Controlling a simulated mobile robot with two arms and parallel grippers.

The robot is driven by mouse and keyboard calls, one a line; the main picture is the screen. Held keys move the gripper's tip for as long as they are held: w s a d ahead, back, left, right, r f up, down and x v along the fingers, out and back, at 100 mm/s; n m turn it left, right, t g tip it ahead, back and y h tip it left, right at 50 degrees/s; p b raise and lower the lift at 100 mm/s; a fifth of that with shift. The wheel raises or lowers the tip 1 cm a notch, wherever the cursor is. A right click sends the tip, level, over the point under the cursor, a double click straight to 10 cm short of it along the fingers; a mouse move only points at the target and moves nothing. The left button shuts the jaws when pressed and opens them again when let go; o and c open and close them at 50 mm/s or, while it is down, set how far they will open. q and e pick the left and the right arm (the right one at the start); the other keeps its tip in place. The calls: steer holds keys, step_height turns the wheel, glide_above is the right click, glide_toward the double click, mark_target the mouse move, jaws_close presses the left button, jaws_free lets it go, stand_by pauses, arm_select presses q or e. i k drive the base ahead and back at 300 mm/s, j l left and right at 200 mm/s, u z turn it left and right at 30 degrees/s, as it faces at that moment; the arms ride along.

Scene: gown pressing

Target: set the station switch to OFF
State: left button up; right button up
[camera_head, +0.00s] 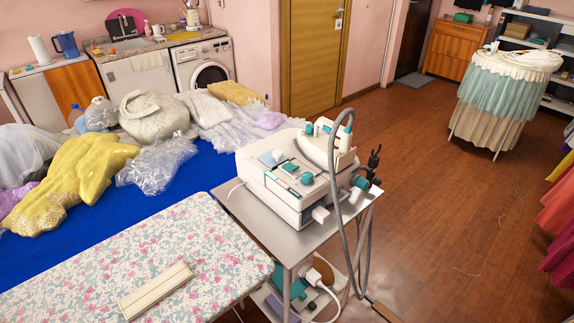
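The white and teal steam station (285,190) stands on a small metal cart (262,222) in the middle of the view. A teal knob (307,178) and a teal button-like part (289,167) show on its top. I cannot tell which part is the switch or how it is set. An iron (328,147) rests on top of the station, with a grey hose (333,185) arching down at its right. Neither of my grippers shows in this view.
A floral ironing board (130,250) with a cream bar-shaped object (156,291) is at the front left. A blue surface (110,208) behind it carries heaped clothes. A white cord (336,300) hangs below the cart. Brown floor (440,200) is mostly clear at the right.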

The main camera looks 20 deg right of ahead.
mark_target(289, 166)
steer(key=i+l+u, duration=0.1)
steer(key=l+u, duration=0.15)
steer(key=l, duration=0.9)
steer(key=l+u, duration=0.3)
steer(key=l, duration=0.8)
steer(key=k+l+u, duration=0.1)
steer(key=l+u, duration=0.15)
steer(key=l, duration=0.9)
